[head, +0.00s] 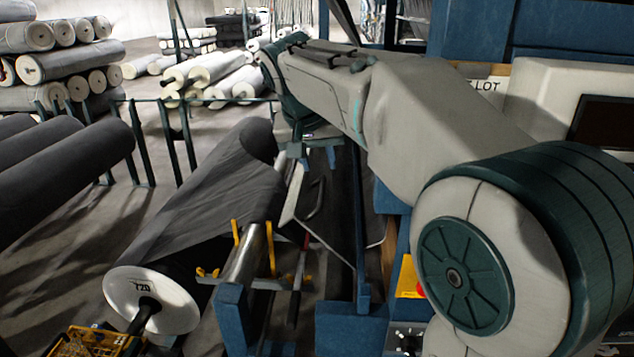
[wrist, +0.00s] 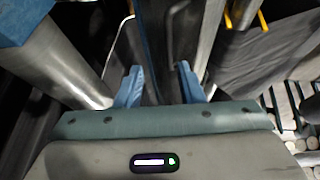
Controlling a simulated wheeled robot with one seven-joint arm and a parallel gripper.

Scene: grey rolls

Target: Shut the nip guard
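The nip guard seems to be the dark panel with a thin metal rim (head: 330,248) inside the blue machine frame, below my gripper; its exact outline and how far it stands open are hard to tell. A bent grey bar, perhaps its handle (head: 318,198), shows there and also in the wrist view (wrist: 172,32). My gripper (head: 316,163) is above this area, partly hidden by my own arm. In the wrist view its two blue fingers (wrist: 159,78) stand wide apart with nothing held between them. The bar lies beyond the fingertips, apart from them as far as I can see.
A large roll of dark fabric (head: 150,297) feeds a sheet up at the left. A steel roller (head: 243,262) with yellow brackets (head: 271,248) stands beside it. Blue machine frame (head: 345,325) and a control panel (head: 405,340) are at front right. More rolls are stacked behind.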

